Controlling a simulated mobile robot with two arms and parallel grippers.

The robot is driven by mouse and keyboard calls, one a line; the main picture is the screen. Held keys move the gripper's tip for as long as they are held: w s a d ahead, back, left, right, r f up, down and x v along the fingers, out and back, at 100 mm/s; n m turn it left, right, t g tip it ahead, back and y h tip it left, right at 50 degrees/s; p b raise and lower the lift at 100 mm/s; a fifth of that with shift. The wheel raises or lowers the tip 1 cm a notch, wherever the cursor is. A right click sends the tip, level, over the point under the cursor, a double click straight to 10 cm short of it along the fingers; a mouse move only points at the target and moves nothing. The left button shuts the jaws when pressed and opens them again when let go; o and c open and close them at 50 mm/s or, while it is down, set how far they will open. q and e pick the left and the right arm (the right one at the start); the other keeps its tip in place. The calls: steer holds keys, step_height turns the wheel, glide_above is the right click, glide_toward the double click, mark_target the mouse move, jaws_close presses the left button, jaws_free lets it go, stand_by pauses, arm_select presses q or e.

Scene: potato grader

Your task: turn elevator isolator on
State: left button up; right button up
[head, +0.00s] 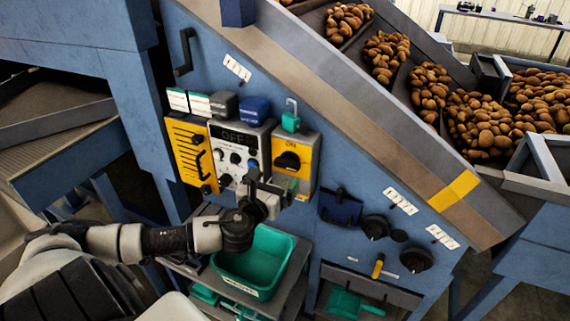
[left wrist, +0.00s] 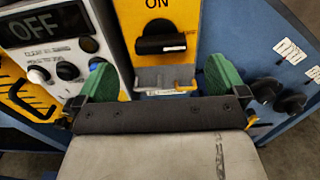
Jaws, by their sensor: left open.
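The isolator is a yellow box (head: 303,172) on the blue machine side, with a black rotary handle (head: 288,160) under an "ON" label. In the left wrist view the black handle (left wrist: 162,42) lies roughly crosswise, just beyond the fingers, with a grey hasp plate (left wrist: 165,80) below it. My left gripper (head: 268,190) is in front of the panel, low and to the left of the handle in the head view. Its green fingers (left wrist: 160,80) are spread wide with nothing between them, and I see no contact with the handle. My right gripper is out of view.
A control box (head: 240,150) with an "OFF" display and knobs adjoins the isolator's left side. A teal padlock (head: 290,122) hangs above it. A green bin (head: 280,243) stands on the shelf below. Black round knobs (head: 374,227) are to the lower right.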

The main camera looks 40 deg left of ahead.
mark_target(285, 166)
arm_select(q)
steer(key=x, duration=0.6)
steer(key=shift+w+a+p, duration=0.1)
steer(key=shift+w+p, duration=0.2)
steer(key=shift+p, duration=0.1)
steer(key=c, duration=0.9)
